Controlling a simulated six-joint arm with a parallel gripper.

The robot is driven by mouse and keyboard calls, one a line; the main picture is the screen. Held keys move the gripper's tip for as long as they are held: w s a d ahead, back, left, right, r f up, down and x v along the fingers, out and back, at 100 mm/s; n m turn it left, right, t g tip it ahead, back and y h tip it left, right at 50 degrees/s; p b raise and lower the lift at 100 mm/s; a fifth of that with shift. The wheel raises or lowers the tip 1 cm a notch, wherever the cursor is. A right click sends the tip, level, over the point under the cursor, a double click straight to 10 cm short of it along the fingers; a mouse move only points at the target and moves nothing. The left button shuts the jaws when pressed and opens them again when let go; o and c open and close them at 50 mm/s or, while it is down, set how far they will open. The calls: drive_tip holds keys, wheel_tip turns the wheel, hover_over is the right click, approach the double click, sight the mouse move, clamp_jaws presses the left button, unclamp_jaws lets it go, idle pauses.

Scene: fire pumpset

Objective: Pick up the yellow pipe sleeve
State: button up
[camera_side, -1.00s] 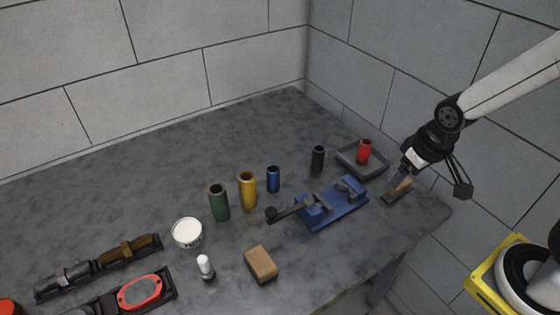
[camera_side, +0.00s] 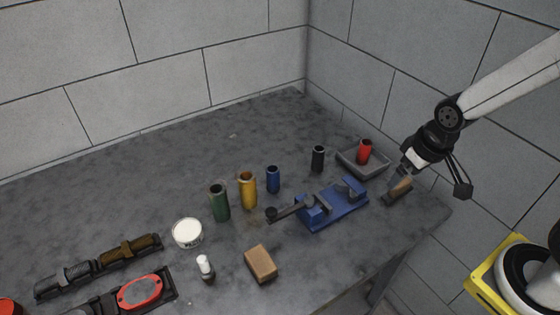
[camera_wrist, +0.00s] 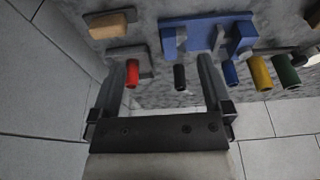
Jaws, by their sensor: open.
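The yellow pipe sleeve (camera_side: 248,191) stands upright on the grey bench, between a green sleeve (camera_side: 219,203) and a shorter blue sleeve (camera_side: 273,179). In the wrist view the yellow sleeve (camera_wrist: 260,74) is at the right, outside the jaws, between the blue sleeve (camera_wrist: 230,74) and the green sleeve (camera_wrist: 286,72). My gripper (camera_wrist: 164,62) is open and empty, its two fingers wide apart. In the side view it is over the bench's right end, well to the right of the yellow sleeve.
A blue vise (camera_side: 335,205) lies between the yellow sleeve and my gripper. A black sleeve (camera_side: 318,158) and a red sleeve (camera_side: 364,151) in a grey tray (camera_side: 376,170) stand behind it. A white tin (camera_side: 187,232), a small white bottle (camera_side: 205,267) and a brown block (camera_side: 261,264) are in front.

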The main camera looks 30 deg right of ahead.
drive_tip(key=m+y, duration=1)
drive_tip(key=m, duration=0.8)
approach(246, 177)
drive_tip(key=s+f, duration=0.1)
drive_tip(key=s, duration=0.2)
drive_tip(key=s+f, duration=0.1)
drive_tip(key=s, duration=0.2)
drive_tip(key=s+f, duration=0.1)
drive_tip(key=s, duration=0.1)
drive_tip(key=shift+s+d+f, duration=0.15)
drive_tip(key=shift+s+f, duration=0.1)
drive_tip(key=shift+s, duration=0.15)
drive_tip(key=w+a+f+m+t+y, duration=0.1)
drive_tip(key=w+m+t, duration=0.4)
drive_tip(key=w+m, duration=0.1)
drive_tip(key=shift+w+a+m, duration=0.3)
drive_tip(key=shift+w+m, duration=0.1)
drive_tip(key=shift+w, duration=0.25)
drive_tip(key=shift+a+f, duration=0.1)
